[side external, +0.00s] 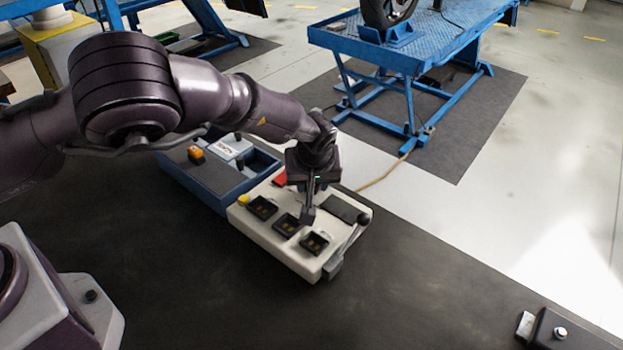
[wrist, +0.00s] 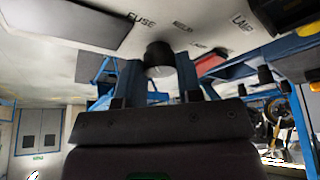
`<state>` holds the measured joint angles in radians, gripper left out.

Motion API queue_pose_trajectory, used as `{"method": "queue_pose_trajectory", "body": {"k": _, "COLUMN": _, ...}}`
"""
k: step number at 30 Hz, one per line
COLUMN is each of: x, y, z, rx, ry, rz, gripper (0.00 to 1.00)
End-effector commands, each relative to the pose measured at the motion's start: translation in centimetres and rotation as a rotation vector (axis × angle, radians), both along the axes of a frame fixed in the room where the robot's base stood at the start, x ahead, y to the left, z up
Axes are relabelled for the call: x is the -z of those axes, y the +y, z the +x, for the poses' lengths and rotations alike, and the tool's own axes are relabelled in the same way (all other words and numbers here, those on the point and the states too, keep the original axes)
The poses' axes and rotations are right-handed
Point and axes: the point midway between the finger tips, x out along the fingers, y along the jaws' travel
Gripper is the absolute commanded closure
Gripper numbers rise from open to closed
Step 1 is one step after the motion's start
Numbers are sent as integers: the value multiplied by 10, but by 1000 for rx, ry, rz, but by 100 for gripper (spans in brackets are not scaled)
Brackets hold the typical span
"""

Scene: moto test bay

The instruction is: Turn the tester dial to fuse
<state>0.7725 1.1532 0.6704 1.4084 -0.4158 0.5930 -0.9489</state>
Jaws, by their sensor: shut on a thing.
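The tester (side external: 246,222) is a cream box with a sloping top on the dark bench, seen in the side external view. My gripper (side external: 307,214) points down onto its top. In the wrist view, the dark round tester dial (wrist: 158,54) sits between the two fingers of my gripper (wrist: 158,76), which are shut on it. The word FUSE (wrist: 142,18) is printed just left of the dial, a small unreadable label is to its right, and LAMP (wrist: 241,20) is further right. The dial's pointer cannot be made out. In the side view my gripper hides the dial.
The tester carries several dark sockets (side external: 262,208), a red patch (side external: 279,177), a yellow button (side external: 243,200) and a lever (side external: 352,238) at its right end. A blue tray (side external: 205,180) adjoins it on the left. The bench front (side external: 220,310) is clear.

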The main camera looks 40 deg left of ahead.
Motion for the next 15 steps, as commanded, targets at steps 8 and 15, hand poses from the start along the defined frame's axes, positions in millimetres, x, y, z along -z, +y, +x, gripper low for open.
{"method": "queue_pose_trajectory", "body": {"k": 8, "x": 0, "y": -1, "z": 0, "rx": 2, "ry": -1, "rz": -1, "gripper": 64}}
{"method": "queue_pose_trajectory", "body": {"k": 15, "x": 1, "y": 0, "z": 0, "rx": 1, "ry": 0, "rz": 0, "gripper": 41}}
